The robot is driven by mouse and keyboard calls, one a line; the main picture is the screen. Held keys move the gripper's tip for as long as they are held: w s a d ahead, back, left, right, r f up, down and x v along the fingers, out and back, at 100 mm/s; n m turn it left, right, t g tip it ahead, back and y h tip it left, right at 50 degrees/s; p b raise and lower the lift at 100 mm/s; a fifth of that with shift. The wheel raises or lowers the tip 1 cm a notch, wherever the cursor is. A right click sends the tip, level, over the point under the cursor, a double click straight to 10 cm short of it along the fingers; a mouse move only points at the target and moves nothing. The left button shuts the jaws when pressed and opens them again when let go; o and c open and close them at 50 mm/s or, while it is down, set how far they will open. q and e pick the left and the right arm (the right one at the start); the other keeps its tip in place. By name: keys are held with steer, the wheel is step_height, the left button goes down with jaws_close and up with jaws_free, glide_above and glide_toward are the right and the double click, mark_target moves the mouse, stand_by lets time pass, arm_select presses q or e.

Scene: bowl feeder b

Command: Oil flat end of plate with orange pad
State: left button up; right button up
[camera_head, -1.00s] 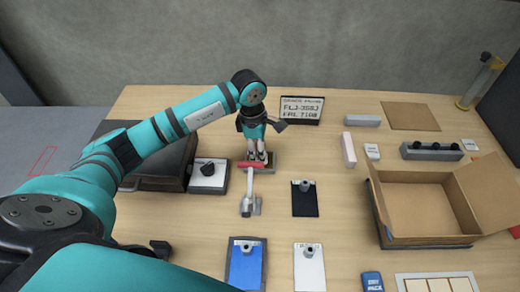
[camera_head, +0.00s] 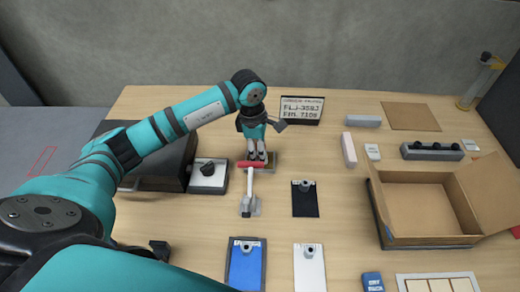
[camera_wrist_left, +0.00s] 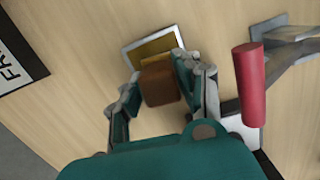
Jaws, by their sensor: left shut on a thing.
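My left gripper (camera_head: 257,156) points down at the middle of the table, just behind a red bar. In the left wrist view its fingers (camera_wrist_left: 160,90) are shut on a small brown block (camera_wrist_left: 159,84). A shallow tray with a pale rim (camera_wrist_left: 133,53) and a yellow-orange pad (camera_wrist_left: 153,48) lies directly beyond the block. The block overlaps the pad in this view; I cannot tell whether they touch. The tray (camera_head: 272,160) is partly hidden by the gripper in the head view.
The red bar (camera_head: 251,164) tops a grey stand (camera_head: 247,195) close to the gripper. A box with a black knob (camera_head: 208,177) is left of it. Black (camera_head: 305,208), blue (camera_head: 245,270) and white (camera_head: 309,270) boards lie in front. An open carton (camera_head: 425,240) stands right.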

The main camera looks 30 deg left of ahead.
arm_select(q)
steer(key=shift+r+p, duration=0.8)
steer(key=shift+r, duration=0.5)
steer(key=shift+r+p, duration=1.1)
steer(key=shift+r, duration=1.05)
steer(key=shift+r, duration=0.1)
